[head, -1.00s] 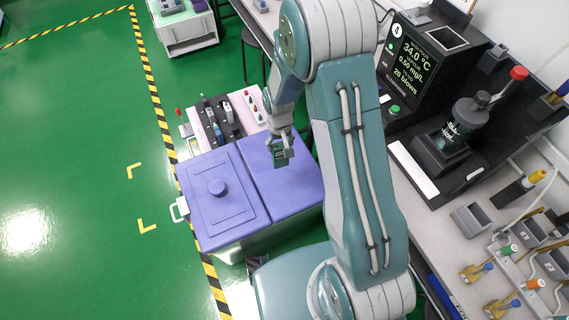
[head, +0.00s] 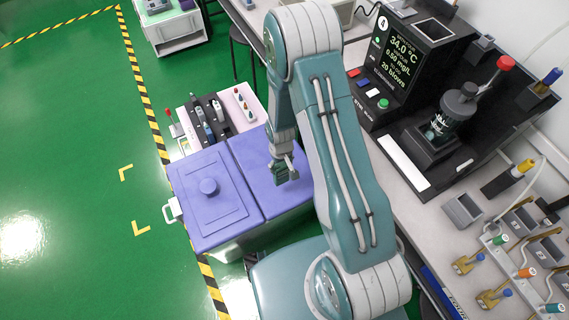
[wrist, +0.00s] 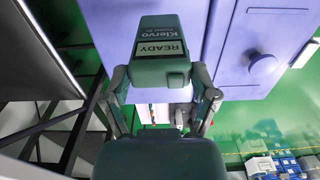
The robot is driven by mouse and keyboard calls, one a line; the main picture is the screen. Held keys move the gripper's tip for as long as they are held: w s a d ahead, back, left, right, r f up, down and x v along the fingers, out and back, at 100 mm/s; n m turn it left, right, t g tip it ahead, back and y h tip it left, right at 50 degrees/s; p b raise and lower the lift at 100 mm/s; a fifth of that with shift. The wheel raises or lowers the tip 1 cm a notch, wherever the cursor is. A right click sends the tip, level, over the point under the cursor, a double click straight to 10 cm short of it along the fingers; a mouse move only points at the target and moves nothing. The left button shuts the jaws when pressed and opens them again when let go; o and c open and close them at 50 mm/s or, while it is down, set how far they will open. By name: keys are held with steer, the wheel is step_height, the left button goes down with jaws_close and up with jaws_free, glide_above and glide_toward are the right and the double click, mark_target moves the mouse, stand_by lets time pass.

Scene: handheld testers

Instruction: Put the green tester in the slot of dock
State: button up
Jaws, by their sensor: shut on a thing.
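My gripper (head: 284,170) is shut on the green tester (wrist: 162,68), holding it between both fingers. In the wrist view the tester is dark green with a pale label reading "READY" and "Klervo". In the head view the tester (head: 279,174) is small and partly hidden by the fingers, above the purple box top. The black dock (head: 366,107) stands on the bench to the right, with a lit screen (head: 401,47) reading 34.0 °C, 0.50 mg/L and 20 blows. A rectangular opening (head: 434,31) shows in its top. My gripper is well left of the dock.
A purple-lidded cart (head: 240,215) lies below my gripper. Behind it, a black rack (head: 208,122) holds several handhelds. Small fixtures (head: 500,297) crowd the near bench. Green floor is open at left.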

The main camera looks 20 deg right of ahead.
steer(key=w+d+f, duration=0.2)
steer(key=w+f, duration=0.2)
steer(key=f, duration=0.5)
steer(key=shift+w+d, duration=0.25)
steer(key=shift+w, duration=0.1)
steer(key=shift+f, duration=0.1)
steer(key=o, duration=1)
steer(key=shift+f, duration=0.1)
steer(key=shift+o, duration=1)
